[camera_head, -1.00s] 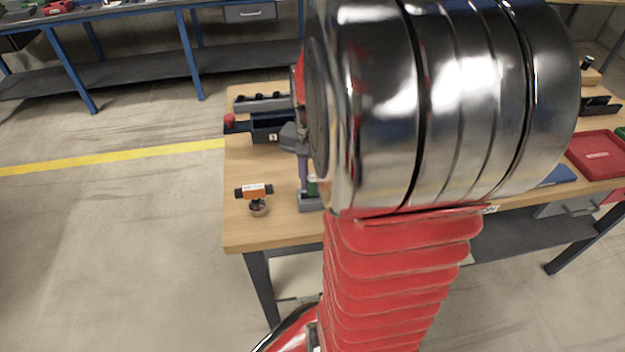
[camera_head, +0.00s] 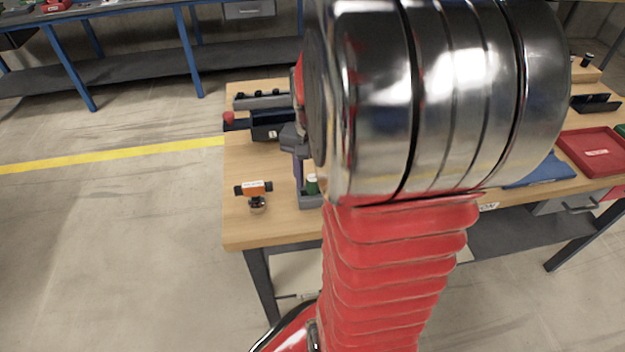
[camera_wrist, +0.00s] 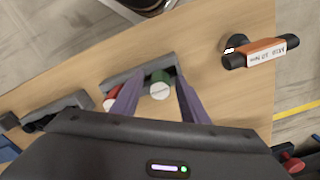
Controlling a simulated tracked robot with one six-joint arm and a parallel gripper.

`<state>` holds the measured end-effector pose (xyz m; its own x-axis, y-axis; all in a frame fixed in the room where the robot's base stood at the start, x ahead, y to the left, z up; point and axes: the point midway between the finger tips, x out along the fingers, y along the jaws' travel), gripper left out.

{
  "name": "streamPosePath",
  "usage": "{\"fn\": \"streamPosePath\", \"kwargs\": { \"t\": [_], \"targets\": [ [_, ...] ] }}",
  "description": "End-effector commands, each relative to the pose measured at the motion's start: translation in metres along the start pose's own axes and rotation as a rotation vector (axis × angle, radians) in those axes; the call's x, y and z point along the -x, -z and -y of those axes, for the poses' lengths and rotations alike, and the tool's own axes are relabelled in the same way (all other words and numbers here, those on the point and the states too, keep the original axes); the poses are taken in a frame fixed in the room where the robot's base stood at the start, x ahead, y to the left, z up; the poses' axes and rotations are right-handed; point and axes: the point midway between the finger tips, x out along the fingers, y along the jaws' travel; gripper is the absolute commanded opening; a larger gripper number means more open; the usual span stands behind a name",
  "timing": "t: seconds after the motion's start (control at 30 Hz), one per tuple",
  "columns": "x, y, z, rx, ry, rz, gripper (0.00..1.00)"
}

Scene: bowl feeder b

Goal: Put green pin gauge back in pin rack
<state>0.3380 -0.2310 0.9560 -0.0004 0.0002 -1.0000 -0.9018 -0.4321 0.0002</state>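The green pin gauge (camera_head: 312,186) stands in the grey pin rack (camera_head: 308,203) near the front left of the wooden bench. In the wrist view the green pin gauge (camera_wrist: 160,86), with a pale end, sits at the right part of the pin rack (camera_wrist: 133,75). My gripper (camera_wrist: 160,82) is open, with its purple fingers on either side of the green pin gauge and visible gaps beside it. A red pin gauge (camera_wrist: 111,99) stands in the left part of the rack, partly behind the left finger. The head view shows one purple finger (camera_head: 298,172); my arm hides the rest.
A dark block fixture (camera_head: 268,124) lies behind. A red tray (camera_head: 592,150) and blue mat (camera_head: 540,172) lie at the right.

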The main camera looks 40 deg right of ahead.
Motion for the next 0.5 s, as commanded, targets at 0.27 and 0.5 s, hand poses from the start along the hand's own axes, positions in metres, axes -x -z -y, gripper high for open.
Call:
{"fn": "streamPosePath", "kwargs": {
  "t": [0.27,0.5],
  "targets": [
    [0.003,0.000,0.000,0.000,0.001,-0.001,0.40],
    [0.027,0.001,0.000,0.000,0.002,-0.004,0.40]
  ]
}}
